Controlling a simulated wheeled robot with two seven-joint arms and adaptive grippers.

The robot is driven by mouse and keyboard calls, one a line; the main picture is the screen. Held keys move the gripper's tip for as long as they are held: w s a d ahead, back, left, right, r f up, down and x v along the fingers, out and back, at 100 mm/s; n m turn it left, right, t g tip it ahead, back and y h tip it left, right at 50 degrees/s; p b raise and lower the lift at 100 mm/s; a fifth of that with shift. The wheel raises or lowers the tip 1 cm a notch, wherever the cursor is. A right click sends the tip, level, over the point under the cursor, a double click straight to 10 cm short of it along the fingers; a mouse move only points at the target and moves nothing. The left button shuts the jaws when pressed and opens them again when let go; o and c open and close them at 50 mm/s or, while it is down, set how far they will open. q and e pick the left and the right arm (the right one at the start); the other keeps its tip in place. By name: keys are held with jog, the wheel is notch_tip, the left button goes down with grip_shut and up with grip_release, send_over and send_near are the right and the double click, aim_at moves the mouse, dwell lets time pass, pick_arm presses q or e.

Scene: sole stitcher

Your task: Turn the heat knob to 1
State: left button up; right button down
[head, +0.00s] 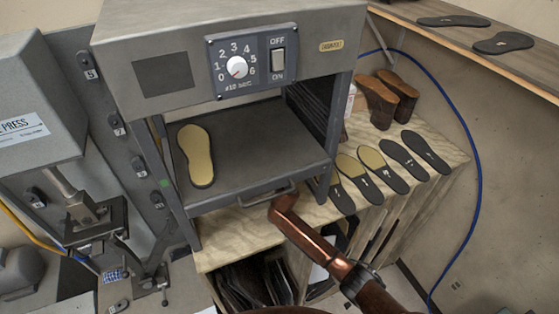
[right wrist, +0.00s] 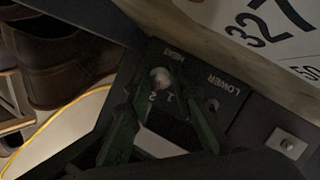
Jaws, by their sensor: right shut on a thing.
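The fingers hide part of the dial, and I cannot tell which mark the knob points at. Neither of my grippers shows in the head view.
The head view shows another machine with a white 0–6 knob (head: 237,67) and an OFF/ON switch (head: 278,62). A tan sole (head: 196,157) lies on its shelf. A copper-coloured bent arm (head: 318,243) rises at front right. More soles (head: 404,165) lie on the wooden bench.

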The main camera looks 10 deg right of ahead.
jog(key=c, duration=1.7)
grip_release()
jog(key=shift+s, duration=0.15)
jog(key=v, duration=1.1)
jog(key=shift+s+r, duration=0.15)
jog(key=shift+s, duration=0.25)
jog(key=shift+a, duration=0.1)
